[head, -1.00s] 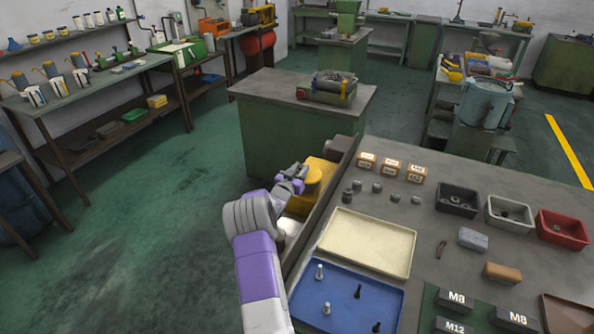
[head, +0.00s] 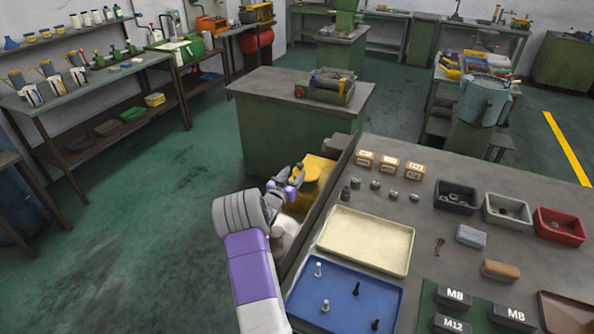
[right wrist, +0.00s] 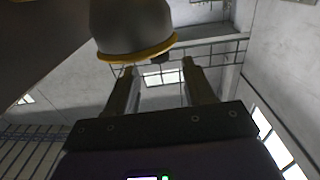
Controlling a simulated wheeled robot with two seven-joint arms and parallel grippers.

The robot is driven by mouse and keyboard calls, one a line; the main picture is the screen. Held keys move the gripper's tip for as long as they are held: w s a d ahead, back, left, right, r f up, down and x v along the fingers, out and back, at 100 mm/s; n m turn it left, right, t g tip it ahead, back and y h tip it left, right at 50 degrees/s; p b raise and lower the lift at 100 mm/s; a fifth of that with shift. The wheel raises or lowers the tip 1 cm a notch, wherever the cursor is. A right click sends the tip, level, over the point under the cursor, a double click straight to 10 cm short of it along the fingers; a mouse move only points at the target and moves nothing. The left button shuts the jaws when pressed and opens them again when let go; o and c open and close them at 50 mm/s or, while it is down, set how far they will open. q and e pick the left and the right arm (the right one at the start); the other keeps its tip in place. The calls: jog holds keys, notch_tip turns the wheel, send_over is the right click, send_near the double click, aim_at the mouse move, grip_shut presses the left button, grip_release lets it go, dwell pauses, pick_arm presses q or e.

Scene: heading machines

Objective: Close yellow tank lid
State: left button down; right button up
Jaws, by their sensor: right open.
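The yellow tank (head: 309,197) stands low beside the left edge of the workbench, partly hidden by my right arm. A round yellow part (head: 318,168), perhaps its lid, shows at the top; I cannot tell whether it is open or closed. My right gripper (head: 297,175) is just left of this part, with open fingers and nothing between them. I cannot tell whether it touches the tank. The right wrist view shows the open fingers (right wrist: 161,80) and, above them, a grey dome with a yellow rim (right wrist: 133,28), possibly the lid. My left gripper is out of view.
The workbench (head: 425,215) to the right holds a cream tray (head: 366,240), a blue tray (head: 335,302), boxes and bins. A green cabinet (head: 290,135) stands behind the tank. The green floor (head: 150,220) to the left is clear.

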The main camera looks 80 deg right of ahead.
jog(key=v, duration=0.3)
dwell(0.6)
